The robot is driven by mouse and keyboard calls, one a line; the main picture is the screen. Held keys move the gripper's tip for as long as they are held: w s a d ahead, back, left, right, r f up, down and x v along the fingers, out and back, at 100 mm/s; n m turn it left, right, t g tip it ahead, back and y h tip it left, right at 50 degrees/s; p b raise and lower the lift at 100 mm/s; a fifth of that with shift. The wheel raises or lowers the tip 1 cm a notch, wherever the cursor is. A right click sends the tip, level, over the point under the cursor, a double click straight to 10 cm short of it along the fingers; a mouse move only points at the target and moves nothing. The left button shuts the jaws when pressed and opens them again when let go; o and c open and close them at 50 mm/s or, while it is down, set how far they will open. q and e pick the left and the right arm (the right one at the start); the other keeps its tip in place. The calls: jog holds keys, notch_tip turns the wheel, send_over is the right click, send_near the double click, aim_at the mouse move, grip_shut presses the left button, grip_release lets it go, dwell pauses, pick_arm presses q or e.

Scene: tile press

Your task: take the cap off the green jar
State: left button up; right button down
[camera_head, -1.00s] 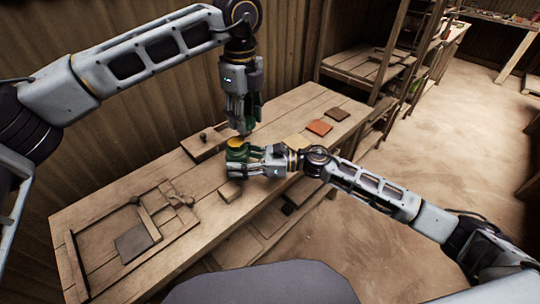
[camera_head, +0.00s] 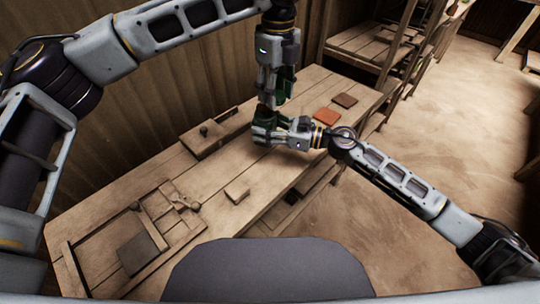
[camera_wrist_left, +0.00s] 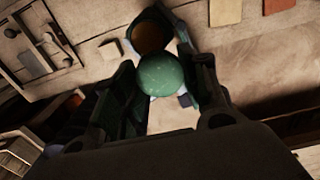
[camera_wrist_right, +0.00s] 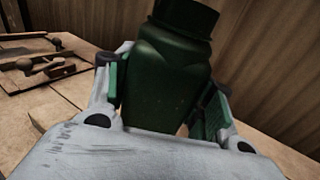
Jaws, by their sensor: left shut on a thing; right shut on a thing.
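The green jar (camera_head: 262,131) is in my right gripper (camera_head: 276,131), which comes in from the right and is shut around its sides. The right wrist view shows the dark green jar body (camera_wrist_right: 165,80) between the fingers. My left gripper (camera_head: 268,103) points down over the jar and hides its top in the head view. In the left wrist view a round speckled green piece, apparently the cap (camera_wrist_left: 165,75), sits between the left fingers. Just beyond it is the jar's amber round top (camera_wrist_left: 152,35) inside a dark rim. Whether cap and rim touch is unclear.
A wooden bench stands against the plank wall. It holds a press frame with a dark tile (camera_head: 137,250), a small wooden block (camera_head: 237,192), and a knobbed wooden piece (camera_head: 203,131). Orange (camera_head: 326,115) and dark brown (camera_head: 345,100) tiles lie at right. The bench middle is largely clear.

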aim_at(265, 125)
pick_arm(q)
jog(key=shift+w+d, duration=0.1)
jog(key=shift+w, duration=0.1)
pick_arm(e)
jog(key=shift+w+d+m+t, duration=0.2)
jog(key=shift+w+m+t, duration=0.15)
jog(key=shift+w, duration=0.2)
pick_arm(q)
jog(key=shift+s, duration=0.1)
pick_arm(e)
jog(key=shift+d+r+t, duration=0.1)
jog(key=shift+t, duration=0.15)
jog(key=shift+w, duration=0.15)
